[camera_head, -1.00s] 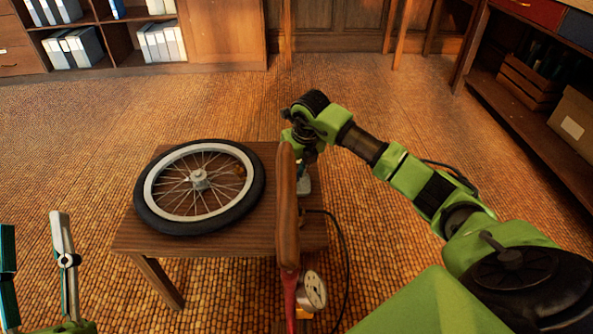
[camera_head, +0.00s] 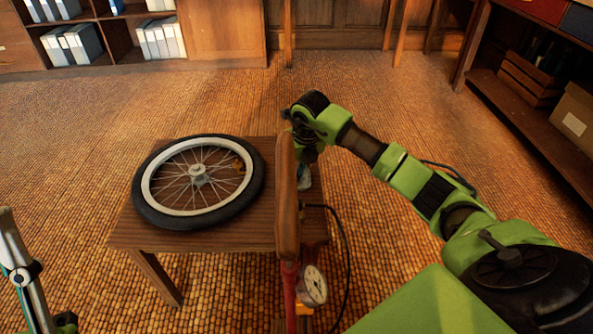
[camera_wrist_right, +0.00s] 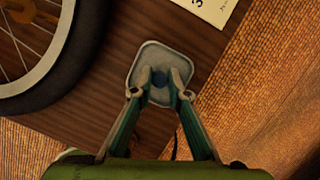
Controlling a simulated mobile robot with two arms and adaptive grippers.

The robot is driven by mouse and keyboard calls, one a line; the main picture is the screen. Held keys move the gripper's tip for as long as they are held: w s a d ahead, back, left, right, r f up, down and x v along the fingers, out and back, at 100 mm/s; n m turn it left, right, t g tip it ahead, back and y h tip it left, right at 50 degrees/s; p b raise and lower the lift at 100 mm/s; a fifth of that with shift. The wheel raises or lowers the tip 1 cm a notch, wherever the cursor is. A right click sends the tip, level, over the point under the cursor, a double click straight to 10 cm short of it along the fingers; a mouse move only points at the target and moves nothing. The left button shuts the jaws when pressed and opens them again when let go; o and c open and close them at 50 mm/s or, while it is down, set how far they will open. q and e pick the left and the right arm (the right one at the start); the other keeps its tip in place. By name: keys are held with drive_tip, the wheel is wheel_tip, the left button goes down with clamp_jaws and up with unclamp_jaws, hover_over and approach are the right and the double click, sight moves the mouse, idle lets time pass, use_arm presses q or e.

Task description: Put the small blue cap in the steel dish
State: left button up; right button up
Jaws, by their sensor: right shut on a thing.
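The steel dish (camera_wrist_right: 149,54) is a shallow, rounded square on the wooden table, seen in the right wrist view. I cannot tell whether the cap touches the dish bottom. In the head view the cap is hidden. My left gripper shows only in part at the lower left edge, one finger (camera_head: 22,270) in sight, away from the table.
A spoked wheel (camera_head: 150,200) lies on the left of the wooden table (camera_head: 240,236). A pump with a brown handle (camera_head: 287,200), a gauge (camera_head: 313,284) and a black hose stands at the near side, blocking part of the view. A printed card (camera_wrist_right: 212,8) lies beyond the dish.

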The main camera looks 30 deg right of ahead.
idle(0.3)
drive_tip(key=o, duration=0.7)
drive_tip(key=shift+o, duration=0.2)
drive_tip(key=v, duration=1.2)
